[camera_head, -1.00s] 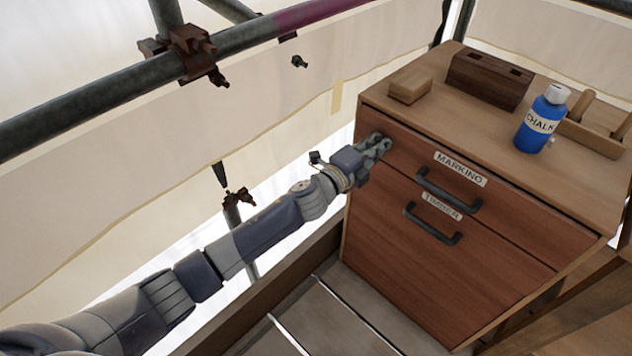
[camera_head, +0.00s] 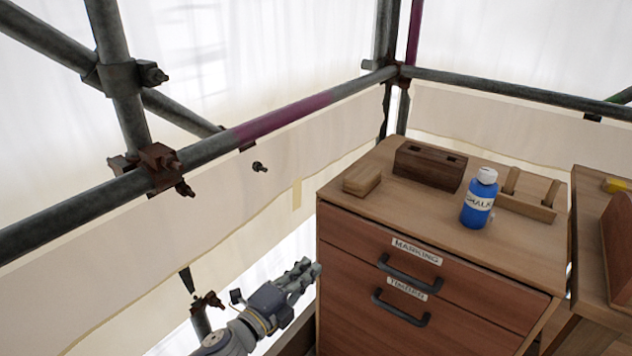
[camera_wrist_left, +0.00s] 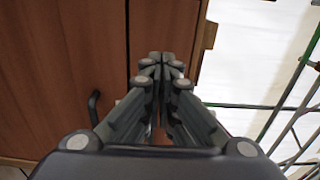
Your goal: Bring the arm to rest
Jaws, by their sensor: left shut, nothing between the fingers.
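My left gripper (camera_head: 303,271) is at the bottom middle of the head view, beside the left edge of the wooden drawer cabinet (camera_head: 450,300). In the left wrist view its fingers (camera_wrist_left: 162,62) are together and hold nothing. The cabinet's drawer fronts (camera_wrist_left: 60,70) show past the fingers there. Whether the fingertips touch the cabinet I cannot tell. My right gripper is in neither view.
Two drawers with dark handles, labelled MARKING (camera_head: 417,251) and TIMBER (camera_head: 407,288), are shut. A blue chalk bottle (camera_head: 478,203), a small wooden block (camera_head: 361,180) and a dark slotted block (camera_head: 430,166) stand on top. Scaffold pipes (camera_head: 215,147) run along the left.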

